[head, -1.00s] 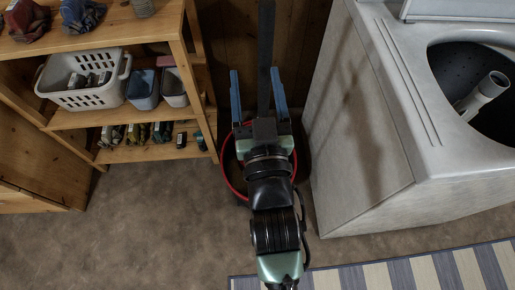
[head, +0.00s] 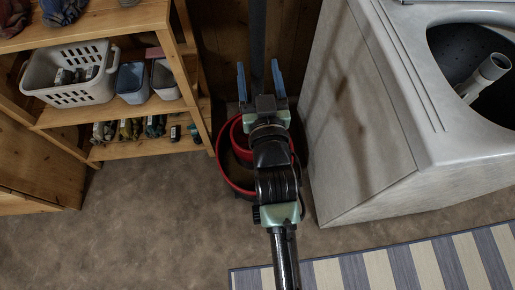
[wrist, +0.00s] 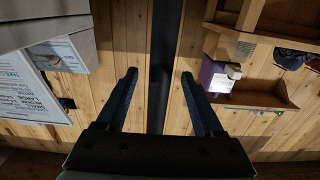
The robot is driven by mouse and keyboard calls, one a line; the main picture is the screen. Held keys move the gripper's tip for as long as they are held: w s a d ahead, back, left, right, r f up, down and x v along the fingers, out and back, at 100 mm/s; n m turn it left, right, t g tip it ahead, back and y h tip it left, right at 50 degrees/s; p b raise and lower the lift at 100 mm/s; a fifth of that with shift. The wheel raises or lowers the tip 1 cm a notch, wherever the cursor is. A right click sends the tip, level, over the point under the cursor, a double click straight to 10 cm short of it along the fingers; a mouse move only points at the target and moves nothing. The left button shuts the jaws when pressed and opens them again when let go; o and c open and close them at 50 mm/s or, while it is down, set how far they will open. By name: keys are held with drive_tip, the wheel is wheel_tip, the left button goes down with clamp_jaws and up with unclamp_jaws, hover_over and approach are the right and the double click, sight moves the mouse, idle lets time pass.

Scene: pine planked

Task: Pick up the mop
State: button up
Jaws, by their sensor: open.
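The mop shows as a dark upright pole (head: 258,45) between the shelf and the washer in the head view. Its lower part is hidden behind my arm. My gripper (head: 261,72) is open, with one blue finger on each side of the pole. In the wrist view the dark pole (wrist: 163,70) runs up the middle, between the two fingers of my gripper (wrist: 160,78). The fingers stand apart from the pole, with a gap on both sides. A bucket with a red rim (head: 222,165) stands on the floor below, partly hidden by my arm.
A wooden shelf (head: 150,148) with a white basket (head: 75,92) and small bins stands to the left. A white washing machine (head: 350,150) with an open drum is close on the right. A striped rug (head: 400,268) lies in front. Bare floor is free at front left.

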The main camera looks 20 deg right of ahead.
drive_tip(key=x, duration=0.4)
drive_tip(key=shift+w+f+b, duration=0.1)
drive_tip(key=shift+w+b, duration=0.2)
drive_tip(key=shift+w, duration=0.05)
drive_tip(key=shift+c, duration=0.2)
clamp_jaws()
